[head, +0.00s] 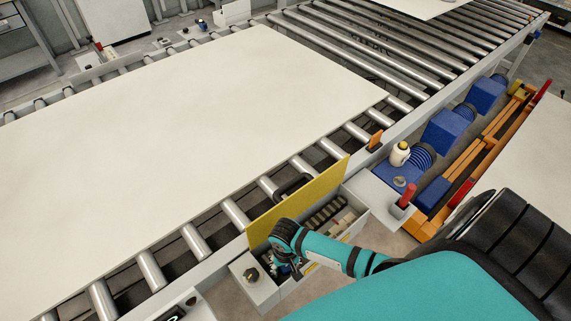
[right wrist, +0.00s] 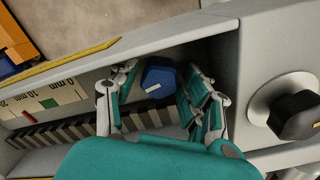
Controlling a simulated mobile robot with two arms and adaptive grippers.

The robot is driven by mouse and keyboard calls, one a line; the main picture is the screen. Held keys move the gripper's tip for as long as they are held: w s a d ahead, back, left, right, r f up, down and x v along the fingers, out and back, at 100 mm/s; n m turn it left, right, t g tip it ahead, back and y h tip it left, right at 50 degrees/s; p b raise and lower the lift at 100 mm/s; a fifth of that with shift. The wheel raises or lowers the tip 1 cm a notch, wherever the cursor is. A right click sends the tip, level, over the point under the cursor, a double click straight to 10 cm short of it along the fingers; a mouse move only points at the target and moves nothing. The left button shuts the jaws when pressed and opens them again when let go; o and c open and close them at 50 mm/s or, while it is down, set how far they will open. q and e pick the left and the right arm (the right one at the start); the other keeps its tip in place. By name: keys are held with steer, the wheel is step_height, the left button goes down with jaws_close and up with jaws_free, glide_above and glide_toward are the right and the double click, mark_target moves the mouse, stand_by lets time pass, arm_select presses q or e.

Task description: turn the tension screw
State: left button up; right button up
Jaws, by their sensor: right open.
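In the right wrist view, a blue six-sided knob-like piece (right wrist: 158,80) with a short pale mark lies inside a grey open compartment. My right gripper (right wrist: 160,92) is open, with its teal and grey fingers on either side of this piece; I cannot tell whether they touch it. A dark faceted knob (right wrist: 296,114) on a round pale base stands outside the compartment, to the right. In the head view, my right gripper (head: 287,268) reaches down into the box, and the dark knob (head: 251,274) is left of it. Which part is the tension screw is not clear. My left gripper is out of view.
The grey box (head: 362,226) also holds a dark ribbed strip (right wrist: 62,131) and pale marked blocks (right wrist: 40,100). A yellow plate (head: 299,200) stands behind it. Rollers carry a large white board (head: 190,150). Blue machinery (head: 445,128) and orange rails stand right.

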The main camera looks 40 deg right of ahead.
steer(key=c, duration=0.9)
steer(key=shift+r+n, duration=0.1)
steer(key=shift+n, duration=0.2)
steer(key=shift+n+p, duration=0.9)
steer(key=n+p, duration=0.1)
steer(key=n, duration=0.1)
steer(key=shift+n, duration=0.3)
steer(key=n+p, duration=0.1)
steer(key=n, duration=0.2)
steer(key=shift+p, duration=0.3)
steer(key=shift+n+p, duration=0.35)
steer(key=shift+n, duration=1.75)
